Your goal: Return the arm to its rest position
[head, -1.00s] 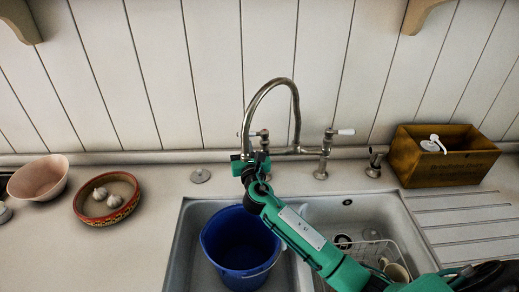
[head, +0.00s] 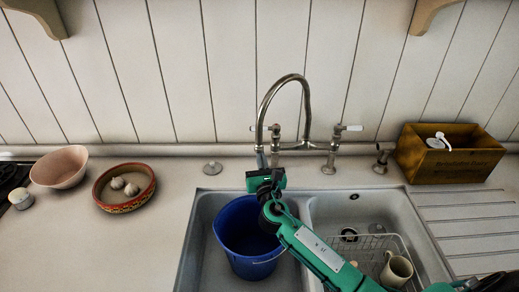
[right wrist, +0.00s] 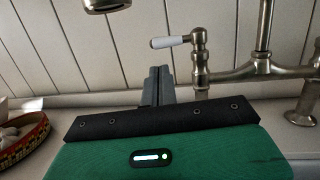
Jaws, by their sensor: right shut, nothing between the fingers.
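My right arm (head: 318,255) comes in from the lower right in the head view, green with dark joints. Its gripper (head: 261,157) points at the wall near the base of the tap, above the back of the sink. In the right wrist view the grey fingers (right wrist: 158,84) are together, with nothing between them. My left gripper is out of view.
The chrome tap (head: 308,112) arches over the double sink (head: 190,262). A blue bucket (head: 238,228) stands in the left basin; a wire rack with a mug (head: 396,270) is in the right. A wooden box (head: 450,162), a garlic bowl (head: 124,200) and a pink bowl (head: 58,168) stand on the counter.

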